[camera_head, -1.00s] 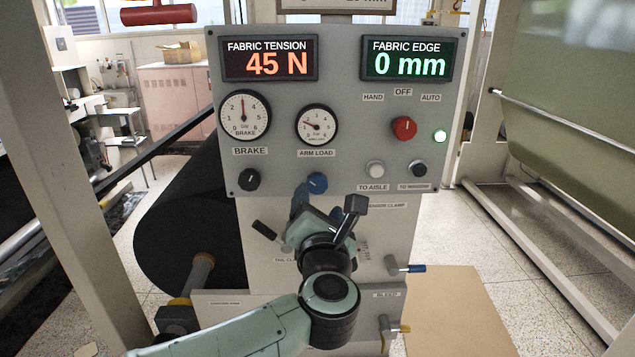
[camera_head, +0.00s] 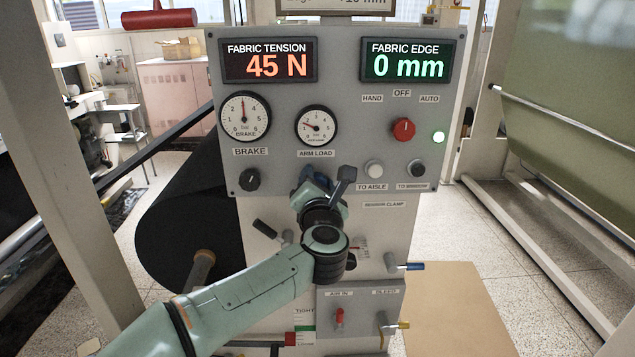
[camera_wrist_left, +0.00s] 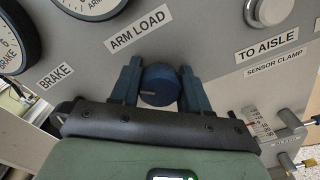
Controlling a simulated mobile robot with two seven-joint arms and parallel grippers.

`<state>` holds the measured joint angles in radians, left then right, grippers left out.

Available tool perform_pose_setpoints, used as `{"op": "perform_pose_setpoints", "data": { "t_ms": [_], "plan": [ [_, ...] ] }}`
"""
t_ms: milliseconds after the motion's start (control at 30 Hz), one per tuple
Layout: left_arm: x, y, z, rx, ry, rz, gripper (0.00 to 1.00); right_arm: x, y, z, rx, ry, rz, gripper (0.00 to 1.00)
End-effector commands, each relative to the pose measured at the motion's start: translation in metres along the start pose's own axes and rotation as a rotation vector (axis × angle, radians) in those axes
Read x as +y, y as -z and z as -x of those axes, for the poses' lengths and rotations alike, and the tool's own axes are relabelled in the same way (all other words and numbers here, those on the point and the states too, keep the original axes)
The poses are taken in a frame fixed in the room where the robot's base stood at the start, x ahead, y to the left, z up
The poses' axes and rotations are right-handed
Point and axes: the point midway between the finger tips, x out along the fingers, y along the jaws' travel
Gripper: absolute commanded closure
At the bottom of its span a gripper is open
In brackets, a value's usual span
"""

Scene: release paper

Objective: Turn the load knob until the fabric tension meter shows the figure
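The fabric tension meter (camera_head: 268,61) reads 45 N in orange on the grey panel. The load knob (camera_wrist_left: 159,85) is blue and sits below the ARM LOAD label in the left wrist view. My left gripper (camera_wrist_left: 160,80) is open, with one finger on each side of the knob; I cannot tell whether either finger touches it. In the head view my left gripper (camera_head: 313,180) is at the panel below the ARM LOAD gauge (camera_head: 316,125) and hides most of the knob. The gauge needle points left, at a low value. My right gripper is not in view.
The brake knob (camera_head: 249,180) and brake gauge (camera_head: 245,118) are left of the load knob. A white button (camera_head: 374,169), a dark button (camera_head: 418,169) and a red selector (camera_head: 403,129) are right. Sensor clamp parts with a blue-tipped lever (camera_head: 413,267) stick out below.

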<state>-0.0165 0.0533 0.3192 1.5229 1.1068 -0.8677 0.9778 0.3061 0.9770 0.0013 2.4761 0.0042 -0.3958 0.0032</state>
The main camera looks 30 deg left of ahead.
Motion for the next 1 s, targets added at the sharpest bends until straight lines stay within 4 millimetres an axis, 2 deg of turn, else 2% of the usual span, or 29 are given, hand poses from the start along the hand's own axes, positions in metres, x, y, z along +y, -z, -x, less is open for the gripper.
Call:
{"op": "perform_pose_setpoints", "data": {
  "t_ms": [167, 400, 667, 700, 733, 1000],
  "plan": [
    [0.0001, -0.0003, 0.0003, 0.000, 0.000, -0.011, 0.85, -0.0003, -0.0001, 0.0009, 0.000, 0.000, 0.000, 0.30],
    [-0.0001, -0.0012, 0.0006, 0.000, 0.001, -0.178, 0.85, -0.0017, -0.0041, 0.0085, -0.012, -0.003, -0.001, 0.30],
    [-0.0008, -0.0002, 0.0005, 0.000, 0.000, -0.185, 0.85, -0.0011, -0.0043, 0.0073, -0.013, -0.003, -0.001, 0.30],
    [-0.0008, -0.0003, 0.0005, -0.001, 0.000, -0.184, 0.41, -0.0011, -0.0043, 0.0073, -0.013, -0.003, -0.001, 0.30],
    [-0.0008, -0.0003, 0.0005, -0.001, 0.001, -0.184, 0.31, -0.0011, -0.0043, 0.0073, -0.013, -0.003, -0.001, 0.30],
    [-0.0007, -0.0001, 0.0006, 0.000, 0.000, -0.183, 0.30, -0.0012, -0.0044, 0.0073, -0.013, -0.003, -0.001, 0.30]
  ]
}}
